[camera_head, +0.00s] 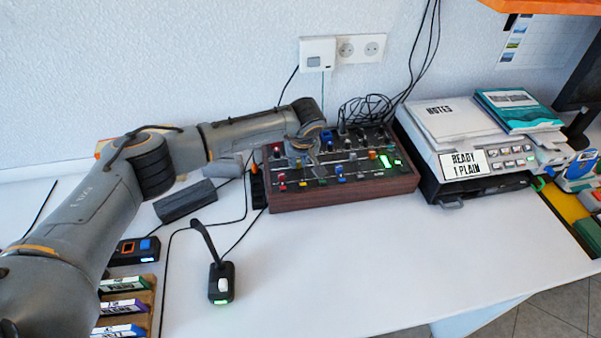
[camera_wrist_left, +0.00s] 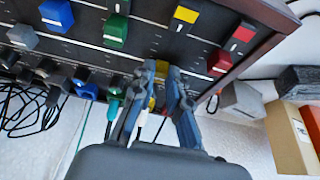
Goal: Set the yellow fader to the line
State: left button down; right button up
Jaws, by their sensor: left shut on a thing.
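The control box (camera_head: 345,198) has a wooden rim and a dark panel with coloured caps and pale lines. My left gripper (camera_head: 311,155) is over its left part, pointing down. In the left wrist view, my left gripper (camera_wrist_left: 165,72) is shut on a yellow cap (camera_wrist_left: 162,67), mostly hidden by the fingers. A second yellow cap (camera_wrist_left: 186,15) stands apart, beyond the fingertips, with a red cap (camera_wrist_left: 240,36) and a green cap (camera_wrist_left: 116,29) on either side. A pale line (camera_wrist_left: 90,44) runs across the panel. The held cap's position against it is hidden. My right gripper is out of view.
A black microphone stand (camera_head: 221,281) stands in front of the box, to the left. A grey device (camera_head: 484,160) with notes on top is close on the right. Loose black cables (camera_head: 365,108) lie behind the box. The white table is clear in front.

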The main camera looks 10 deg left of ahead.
pick_arm(q)
jog(key=c, duration=1.3)
grip_release()
jog(key=shift+r, duration=0.15)
jog(key=v, duration=1.1)
jog(key=shift+s+r, duration=0.15)
jog(key=shift+r, duration=0.2)
